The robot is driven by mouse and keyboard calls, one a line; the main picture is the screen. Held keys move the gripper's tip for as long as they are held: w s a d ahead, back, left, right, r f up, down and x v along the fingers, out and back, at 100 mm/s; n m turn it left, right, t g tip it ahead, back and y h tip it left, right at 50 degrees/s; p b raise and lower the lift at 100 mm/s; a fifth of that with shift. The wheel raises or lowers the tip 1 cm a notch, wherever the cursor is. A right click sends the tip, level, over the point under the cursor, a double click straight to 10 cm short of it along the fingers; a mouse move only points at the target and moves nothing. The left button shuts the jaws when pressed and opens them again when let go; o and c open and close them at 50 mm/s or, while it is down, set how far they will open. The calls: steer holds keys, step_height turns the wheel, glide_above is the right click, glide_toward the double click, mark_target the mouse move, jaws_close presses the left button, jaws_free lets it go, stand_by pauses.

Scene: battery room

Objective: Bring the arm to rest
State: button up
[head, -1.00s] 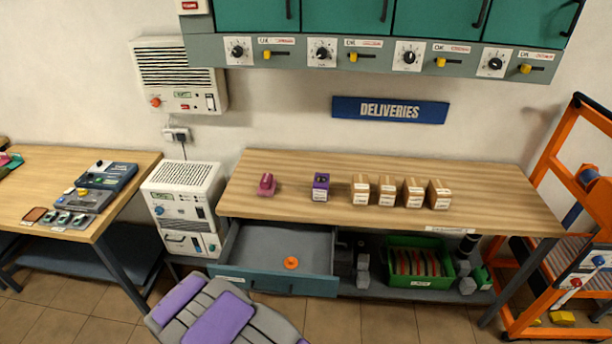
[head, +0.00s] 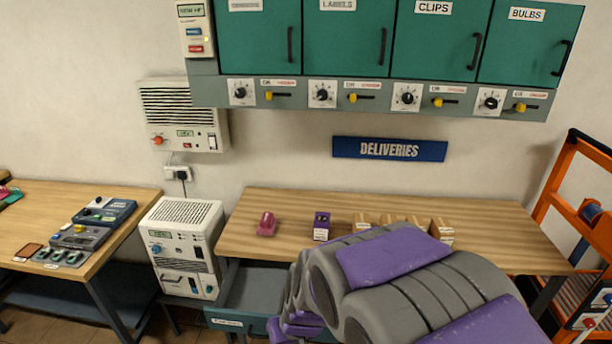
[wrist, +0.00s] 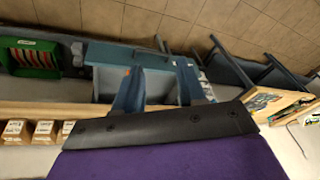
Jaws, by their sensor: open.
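My arm, grey with purple panels, reaches up across the lower right of the head view. My gripper (wrist: 158,86) shows in the wrist view as two blue-grey fingers set well apart, with nothing seen held between them. The fingers appear in front of the open drawer and the bench, with the picture turned over. In the head view I cannot make out the fingers. The open teal drawer (head: 225,319) under the delivery bench is partly hidden by my arm, and its front also shows in the wrist view (wrist: 112,53).
The delivery bench (head: 285,215) carries a pink item (head: 267,224), a purple box (head: 321,226) and several cartons (head: 443,232), partly covered by my arm. Teal cabinets (head: 345,40) hang above. An orange rack (head: 575,200) stands right, a white unit (head: 186,245) left.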

steer(key=s+d+r+m+g+h, duration=0.1)
steer(key=s+d+r, duration=0.3)
steer(key=s+d, duration=0.5)
steer(key=s+d+r+m+g+h, duration=0.1)
steer(key=s+d+r+m+g, duration=0.2)
steer(key=s+d, duration=0.6)
steer(key=s+r, duration=0.2)
steer(key=s, duration=0.2)
steer(key=shift+s+m+h+b, duration=0.3)
steer(key=shift+s+b, duration=0.05)
